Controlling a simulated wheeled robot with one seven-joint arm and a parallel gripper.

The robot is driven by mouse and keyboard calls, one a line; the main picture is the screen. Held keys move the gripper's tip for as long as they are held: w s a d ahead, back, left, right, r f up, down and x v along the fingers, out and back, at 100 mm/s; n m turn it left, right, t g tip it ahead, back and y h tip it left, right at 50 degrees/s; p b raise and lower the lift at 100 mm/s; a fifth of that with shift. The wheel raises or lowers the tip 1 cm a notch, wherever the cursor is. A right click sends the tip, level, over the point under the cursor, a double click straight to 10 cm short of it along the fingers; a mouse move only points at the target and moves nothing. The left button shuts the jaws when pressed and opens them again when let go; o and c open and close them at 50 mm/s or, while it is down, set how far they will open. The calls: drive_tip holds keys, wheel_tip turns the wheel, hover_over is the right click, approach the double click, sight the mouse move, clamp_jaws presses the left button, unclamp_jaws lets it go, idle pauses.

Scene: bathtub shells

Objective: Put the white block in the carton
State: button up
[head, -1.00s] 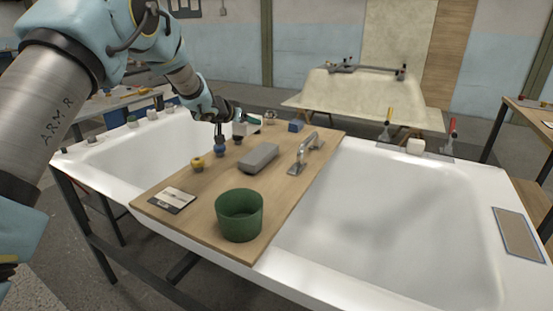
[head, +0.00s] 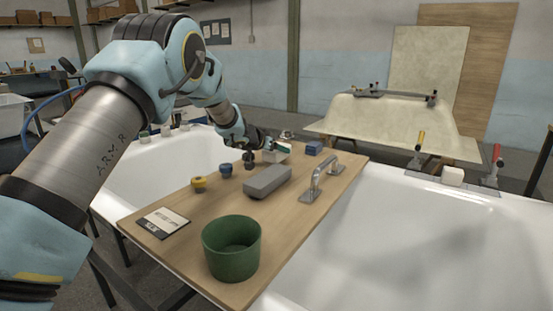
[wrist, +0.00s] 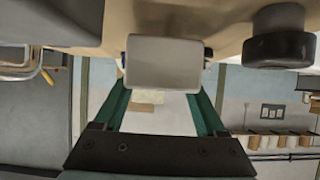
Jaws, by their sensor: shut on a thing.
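The white block (head: 271,157) is at the far end of the wooden board, between the green fingers of my gripper (head: 283,149). In the wrist view the white block (wrist: 165,63) fills the gap between the two green fingers of my gripper (wrist: 161,92), which is shut on it. The board's surface is close behind the block; I cannot tell whether the block still touches it.
The board (head: 190,257) spans the white tub. It carries a green pot (head: 231,262), a grey block (head: 267,181), a metal handle (head: 322,178), a blue block (head: 314,148), several knobs and a card (head: 162,222). A second whitish block (head: 452,176) sits by the rim clamps.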

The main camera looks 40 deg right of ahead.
wheel_tip(320, 180, down, 2)
drive_tip(key=shift+f, duration=0.2)
drive_tip(key=o, duration=1.2)
drive_tip(key=shift+o, duration=0.2)
drive_tip(key=shift+a+r, duration=0.1)
